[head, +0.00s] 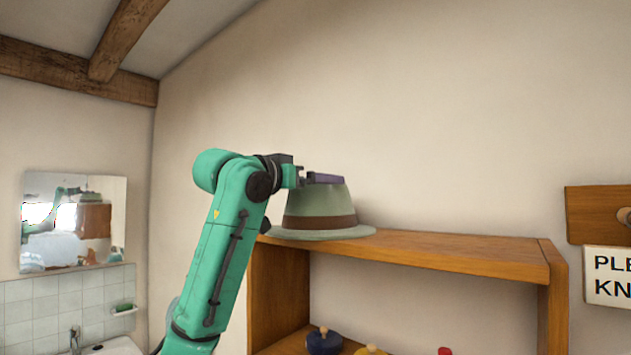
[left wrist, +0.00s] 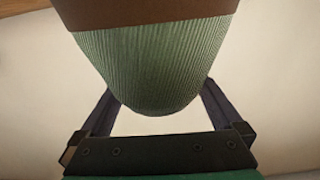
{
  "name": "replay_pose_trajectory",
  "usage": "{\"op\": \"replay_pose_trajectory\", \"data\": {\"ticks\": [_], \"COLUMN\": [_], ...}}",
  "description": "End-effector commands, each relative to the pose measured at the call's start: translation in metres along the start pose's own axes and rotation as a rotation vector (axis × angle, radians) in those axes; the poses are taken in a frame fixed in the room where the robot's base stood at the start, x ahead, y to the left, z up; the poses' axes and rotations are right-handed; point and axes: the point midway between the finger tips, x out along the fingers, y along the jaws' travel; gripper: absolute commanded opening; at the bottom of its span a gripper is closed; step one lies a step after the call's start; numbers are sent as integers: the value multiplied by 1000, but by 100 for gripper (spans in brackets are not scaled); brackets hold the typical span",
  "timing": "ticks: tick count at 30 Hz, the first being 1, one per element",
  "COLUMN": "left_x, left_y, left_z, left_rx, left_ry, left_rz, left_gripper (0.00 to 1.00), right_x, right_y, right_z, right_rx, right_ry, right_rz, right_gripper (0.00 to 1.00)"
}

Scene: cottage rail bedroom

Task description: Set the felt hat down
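The felt hat (head: 322,207) is green with a brown band and a wide brim. In the head view it is upright, at the left end of the wooden shelf's top board (head: 470,253). Its brim appears to rest on or sit just above the board; I cannot tell which. My left gripper (head: 326,179) is at the top of the crown. In the left wrist view the ribbed crown (left wrist: 155,65) lies between the gripper's two fingers (left wrist: 158,98), which meet its sides; their tips are hidden by it. My right gripper is in neither view.
Right of the hat the board is bare. Below it stand a dark blue object (head: 324,341), a yellow one (head: 371,350) and a red one (head: 445,351). A wall rail (head: 596,215) and sign (head: 608,275) are at right; a mirror (head: 72,222) hangs at left.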

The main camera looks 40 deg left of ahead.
Motion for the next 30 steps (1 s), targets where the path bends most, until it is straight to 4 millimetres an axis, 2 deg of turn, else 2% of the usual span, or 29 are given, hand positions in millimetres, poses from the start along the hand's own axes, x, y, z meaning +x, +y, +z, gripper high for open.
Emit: {"op": "replay_pose_trajectory", "data": {"ticks": [5,8,15,19,23,30], "left_x": [-3,-17,-82,-109,-120,-121], "left_y": [0,0,0,0,0,0], "left_z": [0,2,3,1,0,-1], "left_rx": [1,2,1,1,2,2], "left_ry": [2,5,9,5,3,1], "left_rz": [0,0,0,0,0,0], "left_gripper": [100,100,100,100,100,100], "right_x": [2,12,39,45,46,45], "right_y": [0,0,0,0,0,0], "right_z": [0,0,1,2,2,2], "right_rx": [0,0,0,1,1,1], "right_ry": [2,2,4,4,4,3], "right_rz": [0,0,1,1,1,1], "right_gripper": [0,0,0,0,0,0]}}
